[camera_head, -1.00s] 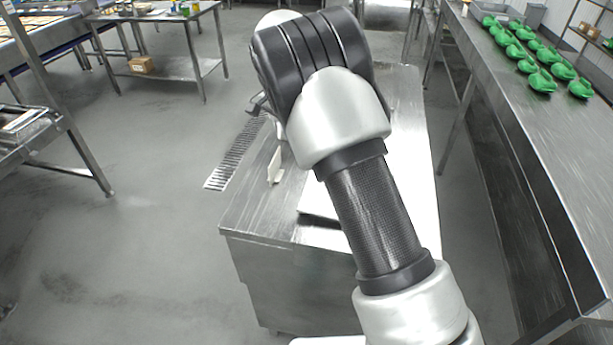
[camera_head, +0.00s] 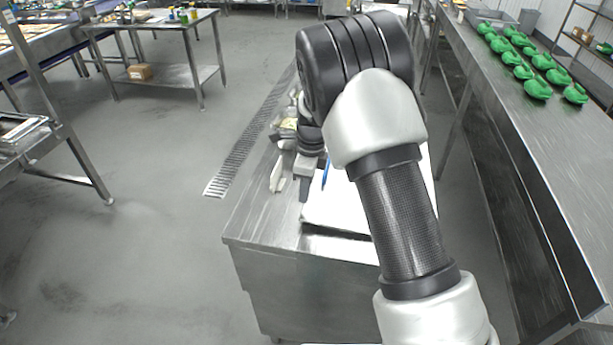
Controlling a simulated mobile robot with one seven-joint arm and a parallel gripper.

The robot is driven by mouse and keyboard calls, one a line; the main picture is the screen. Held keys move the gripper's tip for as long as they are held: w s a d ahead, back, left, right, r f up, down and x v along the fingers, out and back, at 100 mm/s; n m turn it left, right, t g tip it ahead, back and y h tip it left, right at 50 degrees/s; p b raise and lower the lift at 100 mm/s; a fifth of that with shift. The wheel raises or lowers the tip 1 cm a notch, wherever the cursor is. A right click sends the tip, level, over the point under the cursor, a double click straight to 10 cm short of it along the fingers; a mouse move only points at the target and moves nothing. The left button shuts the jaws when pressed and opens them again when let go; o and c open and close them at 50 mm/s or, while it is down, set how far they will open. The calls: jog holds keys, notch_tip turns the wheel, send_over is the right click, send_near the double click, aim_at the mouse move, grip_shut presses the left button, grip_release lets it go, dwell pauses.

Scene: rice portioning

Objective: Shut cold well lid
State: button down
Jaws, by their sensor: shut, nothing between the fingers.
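The steel cabinet (camera_head: 262,228) stands in the middle, probably the cold well unit. A flat white panel (camera_head: 340,212) lies on its top and may be the lid. My arm covers much of it, so I cannot tell whether it is open or shut. My gripper (camera_head: 304,193) points down over the cabinet top, just left of the panel's left edge. It is shut and empty. I cannot tell whether it touches the panel.
A small upright white piece (camera_head: 278,178) stands left of my gripper. A thin blue item (camera_head: 326,174) shows right of it.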

aim_at(303, 209)
jog(key=shift+a+f, duration=0.1)
jog(key=shift+f, duration=1.45)
jog(key=f, duration=0.1)
jog(key=f+b, duration=0.1)
jog(key=f, duration=0.1)
jog(key=shift+w+a+f+b, duration=0.1)
jog(key=shift+a+f+b, duration=0.05)
jog(key=shift+a+b, duration=0.15)
jog(key=shift+s, duration=0.2)
